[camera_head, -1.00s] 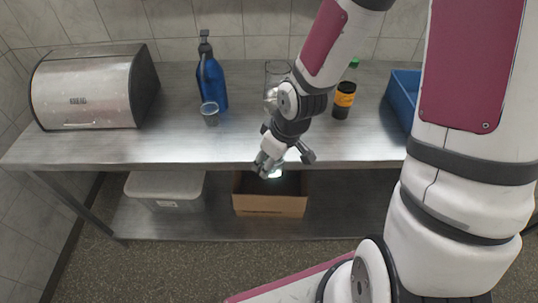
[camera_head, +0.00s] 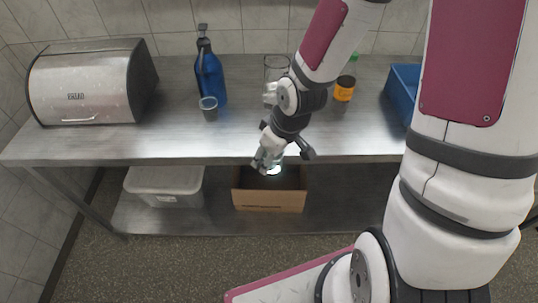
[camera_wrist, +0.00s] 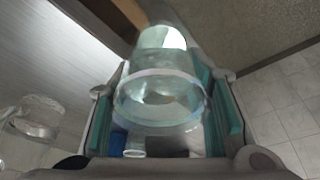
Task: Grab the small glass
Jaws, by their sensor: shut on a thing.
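The small glass (camera_wrist: 160,95) is clear and sits between the two finger pads of my gripper (camera_wrist: 172,85) in the wrist view, its round rim facing the camera. In the head view my gripper (camera_head: 284,160) is at the front edge of the steel table (camera_head: 130,145), fingers pointing down. The glass shows there only as a small bright patch (camera_head: 272,169) between the fingers. My gripper is shut on the glass. Part of it is hidden by my fingers in the head view.
A grey cup (camera_head: 208,107) stands by a blue bottle (camera_head: 209,78). A taller clear glass (camera_head: 276,66), partly behind my arm, and an orange-labelled bottle (camera_head: 344,88) stand further back. A bread box (camera_head: 85,90) is left, a blue crate (camera_head: 402,90) right. A cardboard box (camera_head: 268,198) is below.

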